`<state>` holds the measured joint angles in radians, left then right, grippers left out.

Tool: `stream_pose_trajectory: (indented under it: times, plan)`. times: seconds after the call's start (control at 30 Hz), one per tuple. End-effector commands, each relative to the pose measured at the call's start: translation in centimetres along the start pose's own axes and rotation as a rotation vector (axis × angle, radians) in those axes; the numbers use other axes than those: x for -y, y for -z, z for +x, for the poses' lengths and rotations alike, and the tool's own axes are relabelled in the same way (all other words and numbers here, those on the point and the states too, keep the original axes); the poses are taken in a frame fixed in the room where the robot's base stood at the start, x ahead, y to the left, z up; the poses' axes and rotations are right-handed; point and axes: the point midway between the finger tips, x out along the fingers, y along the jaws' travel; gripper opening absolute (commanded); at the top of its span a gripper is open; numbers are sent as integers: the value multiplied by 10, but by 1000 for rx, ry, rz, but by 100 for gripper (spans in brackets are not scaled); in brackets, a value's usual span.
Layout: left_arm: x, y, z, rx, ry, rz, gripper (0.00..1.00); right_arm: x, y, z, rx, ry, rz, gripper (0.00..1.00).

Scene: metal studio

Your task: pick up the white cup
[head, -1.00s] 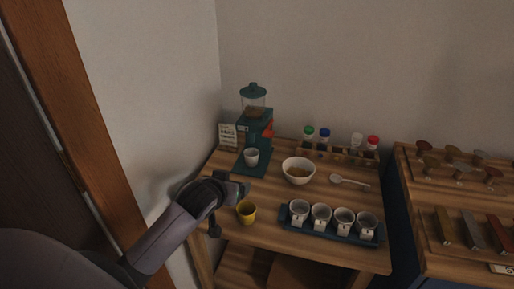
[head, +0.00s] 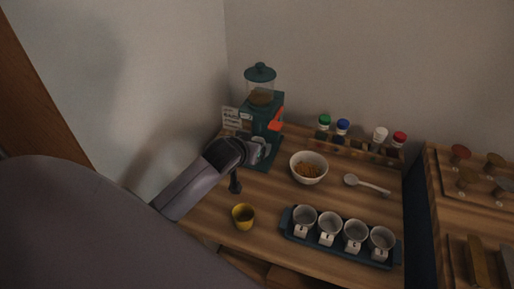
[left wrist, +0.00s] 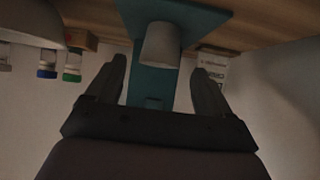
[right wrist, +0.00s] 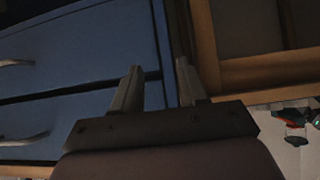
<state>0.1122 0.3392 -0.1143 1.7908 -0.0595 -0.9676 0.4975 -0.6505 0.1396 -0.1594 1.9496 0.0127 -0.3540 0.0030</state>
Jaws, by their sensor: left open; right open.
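The white cup (head: 264,143) stands on the base of the teal grinder (head: 276,115), partly hidden by my left gripper in the head view. In the left wrist view the cup (left wrist: 160,46) lies ahead, in line with the gap between the two fingers. My left gripper (head: 254,155) is open and empty, close in front of the cup; the left wrist view (left wrist: 157,82) shows no finger touching it. My right gripper (right wrist: 160,78) is open and empty, in front of blue drawers.
A yellow cup (head: 243,216) stands on the wooden table (head: 212,208) below the left gripper. A bowl (head: 309,168), a spoon (head: 367,184) and a blue tray (head: 337,250) of several labelled cups are to the right. A rack of capped jars (head: 361,150) stands along the wall.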

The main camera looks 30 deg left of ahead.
Motion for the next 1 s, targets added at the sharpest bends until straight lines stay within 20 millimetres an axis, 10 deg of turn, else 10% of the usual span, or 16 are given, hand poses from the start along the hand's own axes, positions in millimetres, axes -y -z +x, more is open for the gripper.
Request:
stream_pose_trajectory:
  times: [0.77, 1.0]
  plan:
    - [-1, -6, 50, -1, -1, 0, 81, 0, -5, 3, 1, 0, -1, 43]
    - [-1, -6, 50, 0, -1, 0, 28, 0, -5, 3, 1, 0, -1, 43]
